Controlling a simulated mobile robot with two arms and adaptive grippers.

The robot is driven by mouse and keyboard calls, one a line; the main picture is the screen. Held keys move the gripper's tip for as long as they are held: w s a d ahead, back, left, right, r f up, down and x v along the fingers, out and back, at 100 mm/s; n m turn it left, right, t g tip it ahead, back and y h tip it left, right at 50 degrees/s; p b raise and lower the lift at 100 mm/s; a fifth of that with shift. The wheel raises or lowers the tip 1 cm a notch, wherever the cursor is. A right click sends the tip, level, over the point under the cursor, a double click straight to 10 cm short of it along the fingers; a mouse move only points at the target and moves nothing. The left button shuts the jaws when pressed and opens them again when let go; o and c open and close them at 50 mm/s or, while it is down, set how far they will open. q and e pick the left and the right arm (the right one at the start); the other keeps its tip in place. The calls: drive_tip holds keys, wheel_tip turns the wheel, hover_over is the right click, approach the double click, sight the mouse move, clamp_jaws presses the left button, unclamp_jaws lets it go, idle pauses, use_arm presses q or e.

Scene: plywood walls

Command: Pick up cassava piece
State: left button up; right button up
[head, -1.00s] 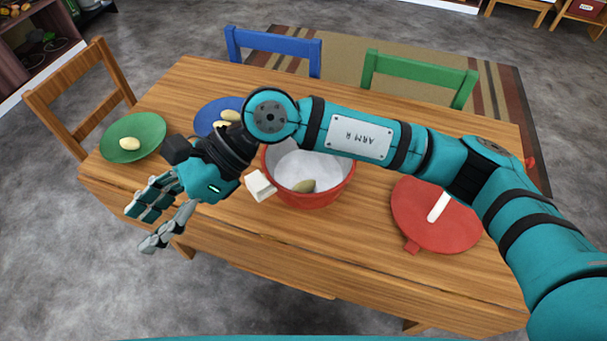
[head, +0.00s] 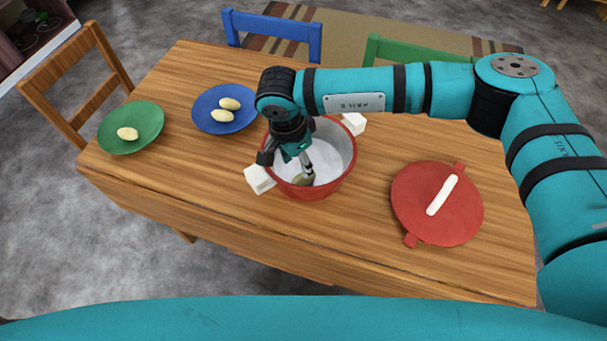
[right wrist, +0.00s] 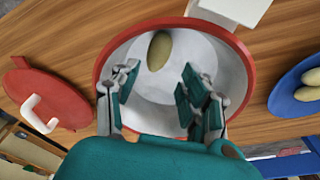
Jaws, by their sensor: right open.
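One cassava piece (right wrist: 159,48), an olive-yellow oval, lies inside the red pot (right wrist: 101,66) on its pale floor, near the wall by one white handle. In the head view it is mostly hidden behind my gripper, and a bit of the cassava piece (head: 303,180) shows low in the pot (head: 318,189). My right gripper (head: 307,170) points down into the pot. In the right wrist view my right gripper (right wrist: 155,82) has its fingers spread apart with nothing between them, and the piece lies beyond the fingertips. My left gripper is not in view.
A blue plate (head: 204,123) holds two pale pieces, and a green plate (head: 149,117) holds one. The red lid (head: 417,192) with its white handle lies right of the pot. White pot handles (head: 259,179) stick out. The table front (head: 200,205) is clear.

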sight(303, 179)
drive_tip(key=shift+f, duration=0.85)
drive_tip(key=f+p, duration=0.1)
drive_tip(key=f, duration=0.1)
drive_tip(key=d+f+p, duration=0.1)
drive_tip(key=f, duration=0.1)
drive_tip(key=shift+w+f, duration=0.15)
drive_tip(key=shift+f, duration=0.2)
drive_tip(key=shift+w+f, duration=0.1)
drive_tip(key=shift+f, duration=0.25)
drive_tip(key=shift+c, duration=0.2)
drive_tip(key=c, duration=0.9)
